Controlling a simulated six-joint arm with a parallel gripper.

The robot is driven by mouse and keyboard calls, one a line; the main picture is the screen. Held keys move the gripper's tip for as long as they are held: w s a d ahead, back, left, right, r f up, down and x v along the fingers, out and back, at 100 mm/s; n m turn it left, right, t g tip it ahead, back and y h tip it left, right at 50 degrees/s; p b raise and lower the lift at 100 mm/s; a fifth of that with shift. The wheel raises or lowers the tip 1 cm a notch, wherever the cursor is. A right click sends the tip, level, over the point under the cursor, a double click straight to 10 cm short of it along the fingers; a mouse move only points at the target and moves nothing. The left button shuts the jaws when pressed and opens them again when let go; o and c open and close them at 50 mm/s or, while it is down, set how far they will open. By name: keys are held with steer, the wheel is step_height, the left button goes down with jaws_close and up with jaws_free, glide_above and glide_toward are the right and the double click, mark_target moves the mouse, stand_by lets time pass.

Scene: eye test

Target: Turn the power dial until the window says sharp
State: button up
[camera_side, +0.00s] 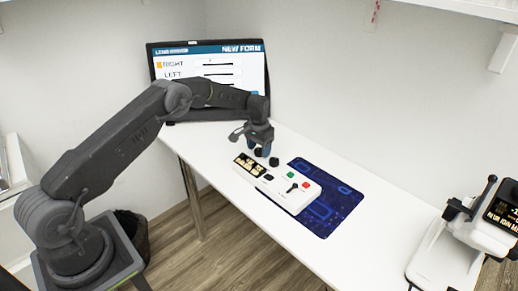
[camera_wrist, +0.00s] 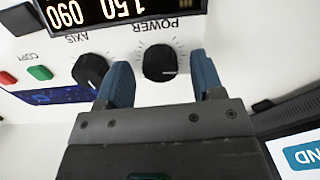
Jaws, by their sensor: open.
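The power dial (camera_wrist: 160,62) is a round black knob with tick marks around it, labelled POWER upside down in the wrist view. My gripper (camera_wrist: 159,66) is open, its two blue fingers on either side of the dial with gaps showing; I cannot tell its height over the panel. The black window (camera_wrist: 130,8) shows 150 and 090, upside down and cut off by the frame edge; no word is readable there. In the side view my gripper (camera_side: 264,160) is over the white control box (camera_side: 296,200), whose window (camera_side: 248,165) is too small to read.
The axis dial (camera_wrist: 90,70) sits beside the power dial, close to one finger. Green (camera_wrist: 40,73) and red (camera_wrist: 7,78) buttons are further left. The box sits partly on a blue mat (camera_side: 335,213). A monitor (camera_side: 210,62) stands behind; a white device (camera_side: 480,235) is far right.

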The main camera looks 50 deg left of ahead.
mark_target(259, 150)
steer(key=shift+f, duration=0.2)
steer(key=c, duration=0.9)
steer(key=n, duration=0.5)
steer(key=shift+n, duration=0.3)
steer(key=o, duration=0.9)
step_height(259, 150, up, 14)
